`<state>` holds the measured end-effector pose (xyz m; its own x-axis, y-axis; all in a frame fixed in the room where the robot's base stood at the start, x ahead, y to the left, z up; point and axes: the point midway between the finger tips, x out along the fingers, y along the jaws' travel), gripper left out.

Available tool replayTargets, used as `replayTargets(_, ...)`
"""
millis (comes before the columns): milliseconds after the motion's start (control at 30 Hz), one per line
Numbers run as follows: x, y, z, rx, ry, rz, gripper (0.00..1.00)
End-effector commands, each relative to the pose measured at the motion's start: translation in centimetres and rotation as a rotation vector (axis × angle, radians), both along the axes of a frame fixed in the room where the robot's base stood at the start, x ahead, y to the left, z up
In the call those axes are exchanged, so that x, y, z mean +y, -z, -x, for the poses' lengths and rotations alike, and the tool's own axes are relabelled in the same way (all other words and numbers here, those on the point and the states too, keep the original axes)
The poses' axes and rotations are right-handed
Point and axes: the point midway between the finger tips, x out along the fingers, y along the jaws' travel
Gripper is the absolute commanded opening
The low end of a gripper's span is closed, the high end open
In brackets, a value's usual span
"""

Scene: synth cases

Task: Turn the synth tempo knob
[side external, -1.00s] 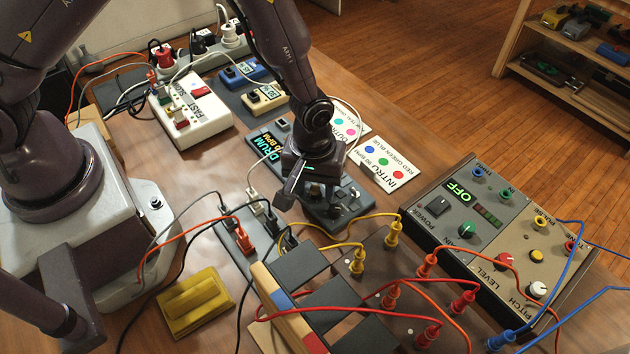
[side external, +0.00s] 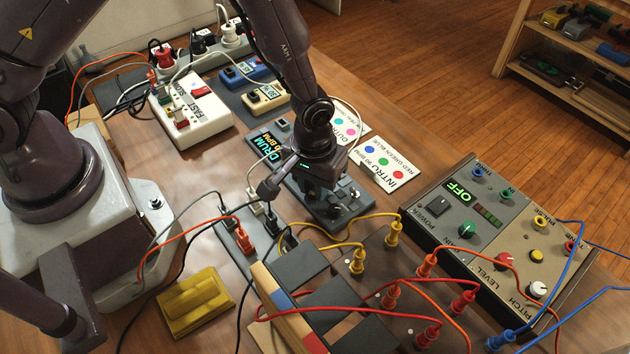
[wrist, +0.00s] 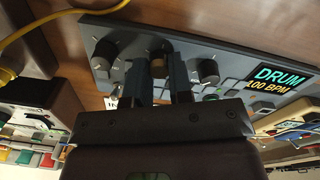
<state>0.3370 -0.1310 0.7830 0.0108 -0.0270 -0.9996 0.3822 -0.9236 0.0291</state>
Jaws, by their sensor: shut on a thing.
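The dark drum synth (side external: 333,208) lies on the table below my gripper. Its display (wrist: 278,78) reads DRUM 100 BPM in the wrist view; the side view shows it partly covered by my arm. My gripper (wrist: 162,82) points down at the synth's panel, its two fingers shut on a dark knob (wrist: 158,64) between two other black knobs. The knob's label cannot be read. In the side view my gripper (side external: 320,188) hides the held knob.
Intro (side external: 391,163) and outro (side external: 352,122) cards lie beside the synth. A patch panel with yellow, orange and red plugs (side external: 393,233) stands in front. A grey-tan box reading OFF (side external: 455,190) is at right. Cables run close on the left and front.

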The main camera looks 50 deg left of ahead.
Motion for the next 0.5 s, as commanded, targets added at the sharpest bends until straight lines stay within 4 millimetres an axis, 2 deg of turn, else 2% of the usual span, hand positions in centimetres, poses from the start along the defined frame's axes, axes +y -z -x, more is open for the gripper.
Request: replayTargets(500, -0.11, -0.04, -0.11, -0.002, 0.486, 0.002, 0.00)
